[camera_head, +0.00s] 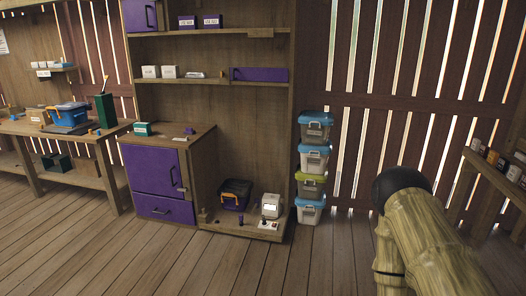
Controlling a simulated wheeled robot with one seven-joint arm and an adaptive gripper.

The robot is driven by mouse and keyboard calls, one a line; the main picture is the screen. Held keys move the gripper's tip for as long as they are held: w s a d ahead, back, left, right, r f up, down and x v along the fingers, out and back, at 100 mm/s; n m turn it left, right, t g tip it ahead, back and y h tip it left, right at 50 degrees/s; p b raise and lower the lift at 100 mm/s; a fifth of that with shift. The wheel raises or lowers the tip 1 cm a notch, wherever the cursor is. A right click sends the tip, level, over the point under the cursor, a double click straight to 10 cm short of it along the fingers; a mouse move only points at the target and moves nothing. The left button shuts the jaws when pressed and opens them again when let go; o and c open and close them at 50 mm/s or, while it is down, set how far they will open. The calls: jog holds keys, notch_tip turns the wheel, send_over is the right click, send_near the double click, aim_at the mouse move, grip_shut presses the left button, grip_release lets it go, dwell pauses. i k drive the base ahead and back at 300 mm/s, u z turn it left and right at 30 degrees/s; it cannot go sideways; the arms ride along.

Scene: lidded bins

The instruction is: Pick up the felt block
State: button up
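I cannot tell for certain which thing is the felt block; the small things are too small in this view to read their material. Candidates show on the left workbench (113,130), where small tan and orange pieces (94,131) lie in front of a dark green upright holder (104,111). A small purple piece (189,130) and a flat pale piece (180,139) lie on top of the purple-doored cabinet (201,134). My gripper is not visible; only what looks like my arm, with a black rounded joint, shows at the lower right.
A blue bin with an orange handle (72,113) stands on the workbench. A teal box (142,129) sits on the cabinet. The foreground plank floor is clear.

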aim_at(188, 130)
jog(key=u, duration=0.15)
jog(key=i, duration=1.7)
jog(key=u, duration=0.3)
jog(key=i, duration=1.4)
jog(key=u, duration=0.25)
